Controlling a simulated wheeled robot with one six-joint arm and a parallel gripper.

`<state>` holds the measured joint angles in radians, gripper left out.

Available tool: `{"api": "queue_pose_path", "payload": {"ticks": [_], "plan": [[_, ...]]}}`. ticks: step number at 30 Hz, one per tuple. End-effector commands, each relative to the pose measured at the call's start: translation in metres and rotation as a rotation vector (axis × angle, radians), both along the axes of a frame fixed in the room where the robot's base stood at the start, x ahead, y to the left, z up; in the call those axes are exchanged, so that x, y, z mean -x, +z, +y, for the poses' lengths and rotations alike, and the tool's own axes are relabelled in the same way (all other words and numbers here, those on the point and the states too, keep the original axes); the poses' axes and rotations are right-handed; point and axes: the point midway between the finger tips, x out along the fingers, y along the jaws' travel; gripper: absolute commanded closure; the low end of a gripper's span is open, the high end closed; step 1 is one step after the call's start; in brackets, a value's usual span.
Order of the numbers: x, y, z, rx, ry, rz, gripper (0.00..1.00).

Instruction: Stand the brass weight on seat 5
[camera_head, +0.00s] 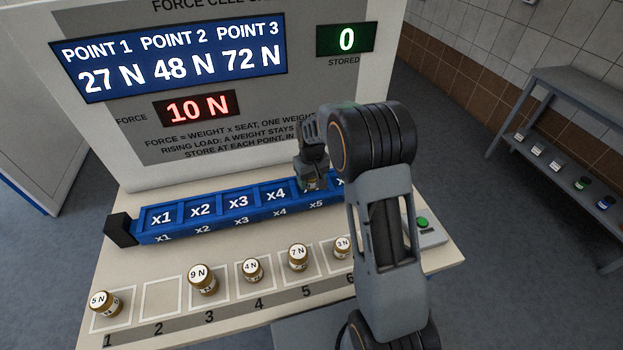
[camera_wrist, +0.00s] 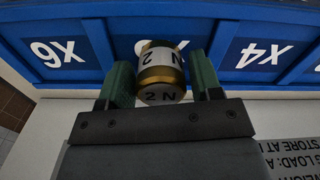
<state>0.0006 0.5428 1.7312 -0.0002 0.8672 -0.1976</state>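The brass weight marked 2 N (camera_wrist: 162,74) is upright between the two green fingers of my gripper (camera_wrist: 162,82) in the wrist view. In the head view my gripper (camera_head: 313,183) is over the x5 seat, and the gripper and arm mostly hide the weight. The red force display (camera_head: 197,108) reads 10 N.
Weights marked 5 N (camera_head: 105,304), 9 N (camera_head: 203,279), 4 N (camera_head: 252,270), 7 N (camera_head: 298,257) and 3 N (camera_head: 342,247) stand in front of the beam. Square 2 (camera_head: 166,299) is empty. A green button (camera_head: 422,223) is at right. The stored display (camera_head: 346,39) reads 0.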

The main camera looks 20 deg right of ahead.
Motion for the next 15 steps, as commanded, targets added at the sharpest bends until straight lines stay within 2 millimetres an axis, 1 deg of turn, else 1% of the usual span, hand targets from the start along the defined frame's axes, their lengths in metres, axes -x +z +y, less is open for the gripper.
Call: {"api": "queue_pose_path", "payload": {"ticks": [1,3,4,11,15], "plan": [[0.0,0.0,0.0,0.0,0.0,0.0,0.36],[0.0,0.0,0.0,0.0,0.0,0.0,0.3],[0.0,0.0,0.0,0.0,0.0,0.0,0.28],[0.0,0.001,0.0,0.0,0.0,0.0,0.28],[-0.001,0.01,0.0,0.0,0.0,-0.003,0.28]]}}
